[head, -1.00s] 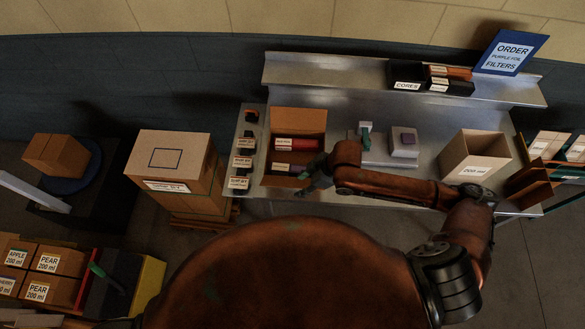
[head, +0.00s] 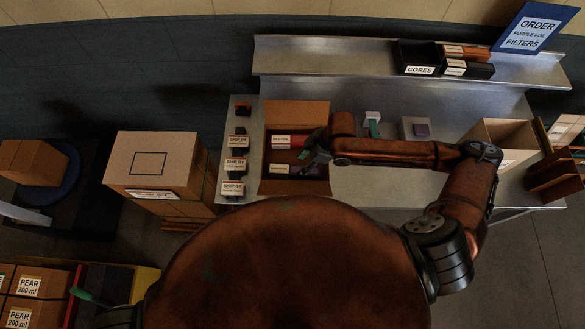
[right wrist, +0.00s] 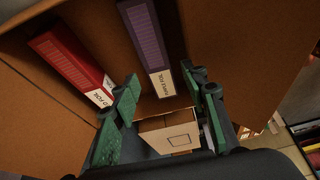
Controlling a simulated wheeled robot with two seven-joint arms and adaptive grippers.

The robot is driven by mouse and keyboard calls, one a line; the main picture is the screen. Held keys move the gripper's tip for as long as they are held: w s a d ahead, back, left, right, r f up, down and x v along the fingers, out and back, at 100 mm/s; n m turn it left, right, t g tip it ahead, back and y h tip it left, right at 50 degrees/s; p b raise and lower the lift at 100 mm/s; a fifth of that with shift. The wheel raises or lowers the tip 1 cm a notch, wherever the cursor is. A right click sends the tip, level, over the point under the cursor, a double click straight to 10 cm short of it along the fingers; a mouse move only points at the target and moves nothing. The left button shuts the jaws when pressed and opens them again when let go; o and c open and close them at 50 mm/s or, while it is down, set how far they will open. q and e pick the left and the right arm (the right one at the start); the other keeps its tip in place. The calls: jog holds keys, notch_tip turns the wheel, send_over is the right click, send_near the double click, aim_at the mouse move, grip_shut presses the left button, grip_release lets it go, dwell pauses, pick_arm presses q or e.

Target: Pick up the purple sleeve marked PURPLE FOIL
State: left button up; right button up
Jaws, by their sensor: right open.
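The purple sleeve (right wrist: 145,35) lies in an open cardboard box. In the right wrist view its white end label reads PURPLE FOIL and faces my gripper. It also shows in the head view (head: 316,172), partly behind my right gripper (head: 310,160). A red sleeve (right wrist: 72,62) lies beside it, to its left in the wrist view. In that view my right gripper (right wrist: 163,105) is open and empty, its green fingers apart. The purple sleeve's label end shows ahead, between and beyond the fingertips.
The open box (head: 297,112) has walls around the sleeves. Labelled dark holders (head: 236,164) stand left of it. An empty open carton (head: 500,132) stands right on the metal bench. A shelf (head: 330,57) runs behind.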

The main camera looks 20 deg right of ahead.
aim_at(295, 170)
jog(key=shift+w+a+f, duration=0.15)
jog(key=shift+w+f, duration=0.1)
jog(key=shift+f, duration=0.5)
jog(key=shift+x, duration=3.55)
jog(key=shift+w, duration=0.1)
jog(key=shift+c, duration=0.7)
jog(key=c, duration=0.8)
